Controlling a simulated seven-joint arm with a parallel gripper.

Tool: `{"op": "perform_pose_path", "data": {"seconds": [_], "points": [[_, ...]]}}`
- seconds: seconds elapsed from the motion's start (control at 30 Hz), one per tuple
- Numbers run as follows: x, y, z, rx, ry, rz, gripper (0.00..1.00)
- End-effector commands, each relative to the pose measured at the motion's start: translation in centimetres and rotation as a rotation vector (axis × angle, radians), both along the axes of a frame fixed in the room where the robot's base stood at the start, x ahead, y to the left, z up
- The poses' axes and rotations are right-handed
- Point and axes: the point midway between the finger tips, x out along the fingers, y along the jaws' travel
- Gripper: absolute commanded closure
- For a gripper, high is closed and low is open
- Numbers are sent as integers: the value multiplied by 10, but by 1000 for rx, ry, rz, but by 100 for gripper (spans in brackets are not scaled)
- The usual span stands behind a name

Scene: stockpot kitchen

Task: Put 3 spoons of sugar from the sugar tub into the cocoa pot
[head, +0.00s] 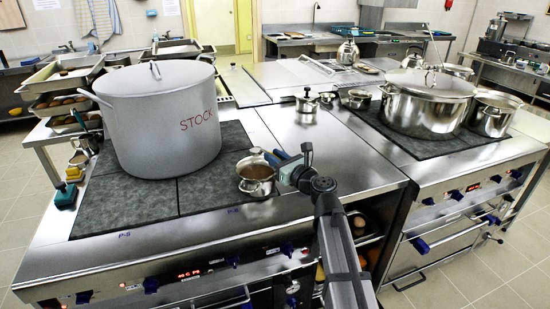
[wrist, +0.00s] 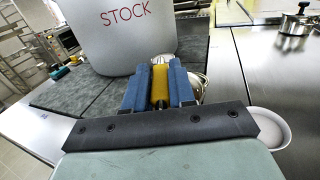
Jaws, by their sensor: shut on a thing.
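My gripper (head: 272,158) is at the right side of the stove, just above and beside a small steel pot of brown liquid, the cocoa pot (head: 257,187). In the wrist view its blue fingers (wrist: 160,88) are shut on a yellow handle, seemingly the spoon's (wrist: 159,84). The spoon's bowl end is not clearly visible, so I cannot tell whether it holds sugar. Part of the steel pot (wrist: 198,82) shows behind the right finger. A white round tub with pale contents, seemingly the sugar tub (wrist: 284,116), is partly hidden behind the gripper's right side; I cannot make it out in the head view.
A large grey pot marked STOCK (head: 165,120) stands on the hob left of the gripper. Small steel pots (head: 307,103) stand at the back of the steel counter. A large lidded steel pot (head: 428,105) is on the right hob. The counter (head: 345,150) between is mostly clear.

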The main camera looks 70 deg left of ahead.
Motion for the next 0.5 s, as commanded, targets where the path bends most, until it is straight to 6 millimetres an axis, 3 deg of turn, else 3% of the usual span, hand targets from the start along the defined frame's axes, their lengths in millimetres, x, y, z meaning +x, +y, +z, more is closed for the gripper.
{"op": "perform_pose_path", "data": {"seconds": [0.43, 0.5], "points": [[0, 0, -30, -1, 0, 0, 100], [-2, -1, -28, 21, -63, 1, 100]]}}
